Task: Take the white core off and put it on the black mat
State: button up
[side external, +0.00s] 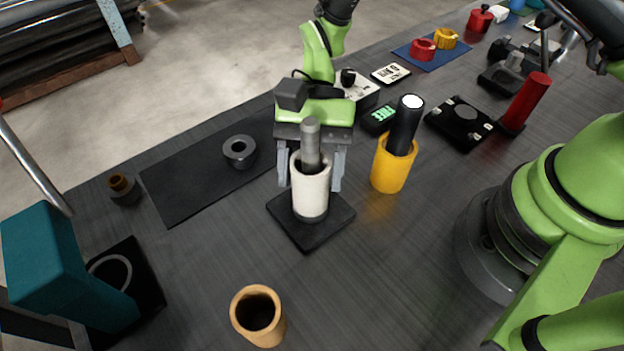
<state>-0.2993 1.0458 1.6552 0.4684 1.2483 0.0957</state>
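The white core (310,190) is an upright hollow cylinder around the grey post (311,135) of a stand with a square black base (330,228). A grey band shows below the core. The post's top stands clear above it. My gripper (311,178) is lowered at the core from behind, one finger on each side. The fingers look apart from its wall, with narrow gaps, so it appears open. The black mat (180,195) lies flat to the left of the stand. A short grey roll (239,152) with a hole sits on the mat.
A yellow cup (392,170) holding a black cylinder stands close right of the stand. A tan tube (257,313) stands in front. A teal block (55,262) is at the lower left, and a small dark roll (122,188) is left of the mat. The mat's near-left part is bare.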

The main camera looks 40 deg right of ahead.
jog(key=c, duration=0.3)
jog(key=shift+r, duration=9.15)
